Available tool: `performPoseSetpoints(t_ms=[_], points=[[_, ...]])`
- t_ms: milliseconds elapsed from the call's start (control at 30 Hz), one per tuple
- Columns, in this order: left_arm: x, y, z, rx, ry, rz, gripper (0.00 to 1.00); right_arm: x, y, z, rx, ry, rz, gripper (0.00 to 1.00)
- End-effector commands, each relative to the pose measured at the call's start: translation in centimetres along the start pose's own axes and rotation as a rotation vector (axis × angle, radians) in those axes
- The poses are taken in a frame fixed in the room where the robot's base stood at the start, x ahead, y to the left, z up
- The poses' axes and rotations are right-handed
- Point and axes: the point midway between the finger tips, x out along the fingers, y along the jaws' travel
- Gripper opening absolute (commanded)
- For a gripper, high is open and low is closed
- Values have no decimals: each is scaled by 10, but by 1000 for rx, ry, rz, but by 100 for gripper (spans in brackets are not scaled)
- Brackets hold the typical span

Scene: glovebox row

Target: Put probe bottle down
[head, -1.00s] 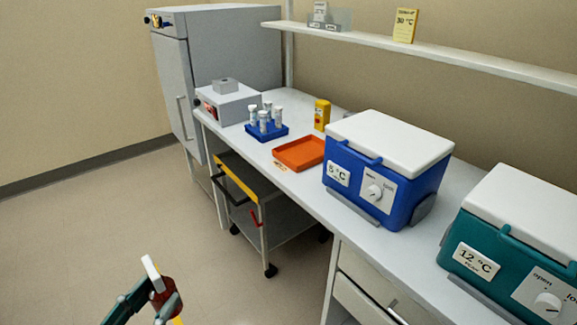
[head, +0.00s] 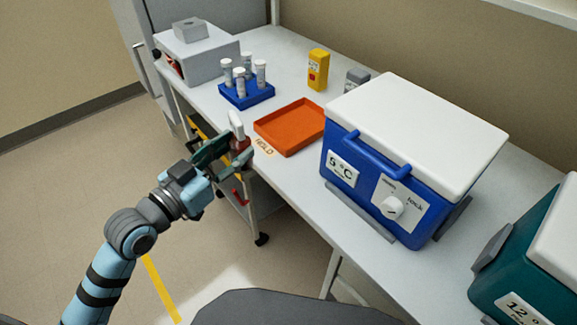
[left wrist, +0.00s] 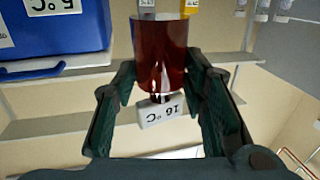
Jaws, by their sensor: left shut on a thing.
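The probe bottle is a dark red cylinder (left wrist: 160,55) with a white tag reading 16 °C, seen upside down in the left wrist view. In the head view the bottle (head: 240,144) is partly hidden by the fingers. My left gripper (head: 234,150) is shut on it, with a green finger on each side in the left wrist view. The bottle appears at the bench's front edge, left of the orange tray (head: 262,133) and the HOLD label (head: 264,146). I cannot tell its height above the bench. My right gripper is not in view.
A blue rack (head: 247,101) of capped tubes stands behind the tray. A yellow container (head: 318,70) and a grey one (head: 356,80) stand further back. The blue 5 °C box (head: 358,175) is right of the tray, a teal box (head: 540,270) beyond it. A cart (head: 258,205) is below.

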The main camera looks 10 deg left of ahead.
Motion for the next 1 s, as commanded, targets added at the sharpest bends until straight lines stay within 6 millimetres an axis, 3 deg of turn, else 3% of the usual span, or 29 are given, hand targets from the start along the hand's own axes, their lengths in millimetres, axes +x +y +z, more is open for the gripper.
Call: performPoseSetpoints(t_ms=[100, 200, 300, 367, 467, 700, 1000], points=[[48, -3, -40, -14, 19, 67, 9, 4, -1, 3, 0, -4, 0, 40], [75, 9, -74, -6, 25, 156, 9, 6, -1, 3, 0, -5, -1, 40], [87, 20, -96, 11, 29, 223, 9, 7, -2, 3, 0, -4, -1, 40], [90, 24, -94, 15, 27, 242, 9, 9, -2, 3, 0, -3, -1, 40], [90, 24, -68, 14, 22, 246, 9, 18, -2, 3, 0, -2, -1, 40], [92, 22, 25, 12, 25, 243, 9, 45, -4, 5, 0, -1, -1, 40], [93, 20, 80, 16, 27, 242, 9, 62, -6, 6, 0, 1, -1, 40]])
